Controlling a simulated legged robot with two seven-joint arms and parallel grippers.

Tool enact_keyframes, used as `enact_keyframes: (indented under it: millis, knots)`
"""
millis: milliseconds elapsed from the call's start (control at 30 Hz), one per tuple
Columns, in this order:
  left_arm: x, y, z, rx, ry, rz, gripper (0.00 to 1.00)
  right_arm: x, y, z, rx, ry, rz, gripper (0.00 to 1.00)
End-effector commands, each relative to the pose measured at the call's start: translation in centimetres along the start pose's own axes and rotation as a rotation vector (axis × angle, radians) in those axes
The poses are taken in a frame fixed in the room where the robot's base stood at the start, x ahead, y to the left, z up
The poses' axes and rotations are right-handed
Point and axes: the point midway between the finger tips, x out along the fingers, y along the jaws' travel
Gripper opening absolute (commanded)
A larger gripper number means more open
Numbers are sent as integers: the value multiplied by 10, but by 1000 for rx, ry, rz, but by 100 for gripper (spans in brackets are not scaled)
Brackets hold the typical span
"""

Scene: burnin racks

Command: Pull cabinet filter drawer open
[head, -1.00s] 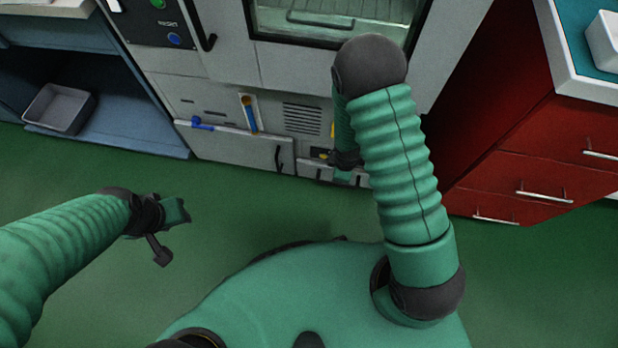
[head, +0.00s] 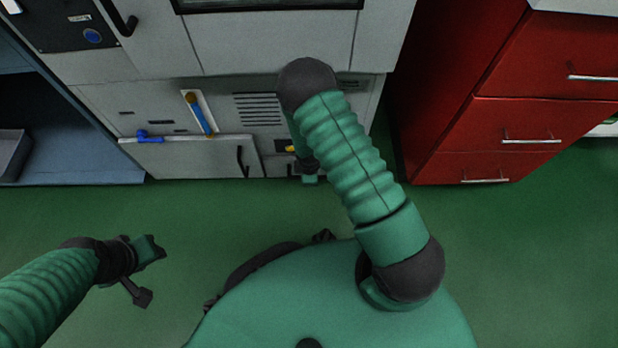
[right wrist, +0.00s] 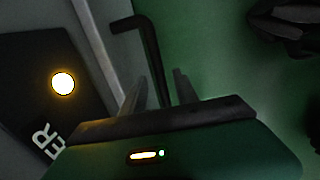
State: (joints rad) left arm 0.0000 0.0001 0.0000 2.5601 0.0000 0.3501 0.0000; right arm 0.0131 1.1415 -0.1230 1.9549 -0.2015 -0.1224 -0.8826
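The cabinet's small lower drawer front (head: 276,167) is low on the grey cabinet, mostly shut as far as I can see. In the right wrist view its black label panel (right wrist: 35,100) shows the letters "ER" and a lit amber lamp (right wrist: 63,83). A black bar handle (right wrist: 152,50) stands out from it. My right gripper (right wrist: 158,92) is open, with one finger on each side of the handle; I cannot tell if they touch it. In the head view my right gripper (head: 308,172) is partly hidden by my forearm. My left gripper (head: 150,262) is over the floor, away from the cabinet.
A wider panel with a black handle (head: 241,160) and a blue latch (head: 150,136) is left of the small drawer. A red drawer unit (head: 480,130) stands to the right. A grey bin (head: 10,155) is at far left. Green floor (head: 200,215) before the cabinet is clear.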

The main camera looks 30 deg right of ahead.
Motion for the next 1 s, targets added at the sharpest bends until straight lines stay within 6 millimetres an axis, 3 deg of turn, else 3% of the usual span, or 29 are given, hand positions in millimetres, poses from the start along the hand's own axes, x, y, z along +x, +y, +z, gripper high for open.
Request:
enact_keyframes:
  millis: [233,500,1000]
  knots:
    - [0,0,0,0,1,0,36,0,0,0,0,0,0,36]
    - [0,0,0,0,0,0,36,0,0,0,0,0,-1,1]
    - [0,0,0,0,0,0,36,0,0,0,0,0,-1,0]
